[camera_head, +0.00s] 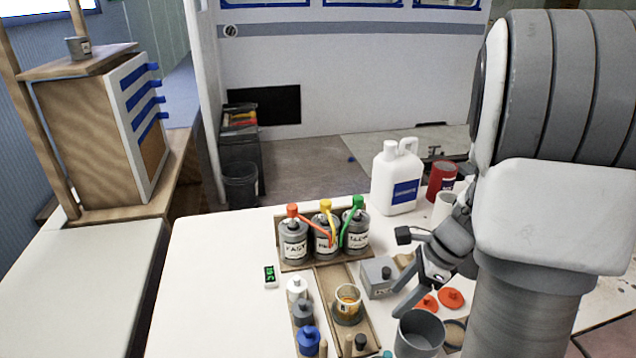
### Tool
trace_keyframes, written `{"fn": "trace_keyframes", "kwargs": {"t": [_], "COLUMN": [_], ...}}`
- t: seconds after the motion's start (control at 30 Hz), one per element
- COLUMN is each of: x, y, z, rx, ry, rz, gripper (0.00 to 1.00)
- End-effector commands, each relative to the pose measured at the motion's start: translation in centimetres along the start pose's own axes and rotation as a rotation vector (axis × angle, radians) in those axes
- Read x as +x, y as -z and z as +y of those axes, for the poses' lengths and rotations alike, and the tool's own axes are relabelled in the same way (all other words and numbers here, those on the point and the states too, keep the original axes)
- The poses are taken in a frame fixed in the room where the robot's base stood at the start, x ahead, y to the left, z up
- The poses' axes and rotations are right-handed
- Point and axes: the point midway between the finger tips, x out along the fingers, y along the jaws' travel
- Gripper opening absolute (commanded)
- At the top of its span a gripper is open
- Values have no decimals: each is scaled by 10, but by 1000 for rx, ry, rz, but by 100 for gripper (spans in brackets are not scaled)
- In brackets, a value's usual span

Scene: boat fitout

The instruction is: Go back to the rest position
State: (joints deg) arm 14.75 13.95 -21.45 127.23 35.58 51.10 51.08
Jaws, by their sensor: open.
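My gripper (408,270) is in the right half of the view, at the end of my large grey and white arm. Its two dark fingers are spread apart and point left. I see nothing between them. It appears above the white table (215,285), in front of a grey box with a dark knob (378,278) and above a grey cup (419,333). How high it stands above them I cannot tell. My arm hides much of the right side of the table.
A wooden tray holds pump bottles with red, yellow and green tops (325,235). Near them are a jar of amber stuff (348,303), small capped bottles (303,312), a white jug (396,180), a red can (441,180) and orange lids (451,298). The table's left part is clear.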

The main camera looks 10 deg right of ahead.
Motion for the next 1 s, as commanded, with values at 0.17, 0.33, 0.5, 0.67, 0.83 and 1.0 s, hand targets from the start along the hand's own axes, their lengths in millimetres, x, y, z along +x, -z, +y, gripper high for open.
{"fn": "trace_keyframes", "kwargs": {"t": [0.17,0.33,0.5,0.67,0.83,1.0], "x": [-16,-49,-82,-109,-137,-157], "y": [-21,-62,-97,-121,-138,-146], "z": [6,28,55,82,109,130], "rx": [-142,-484,-864,-1212,-1565,-1839], "ry": [12,37,64,86,105,107], "rz": [6,38,105,196,329,468], "gripper": [62,62,62,62,62,62]}}
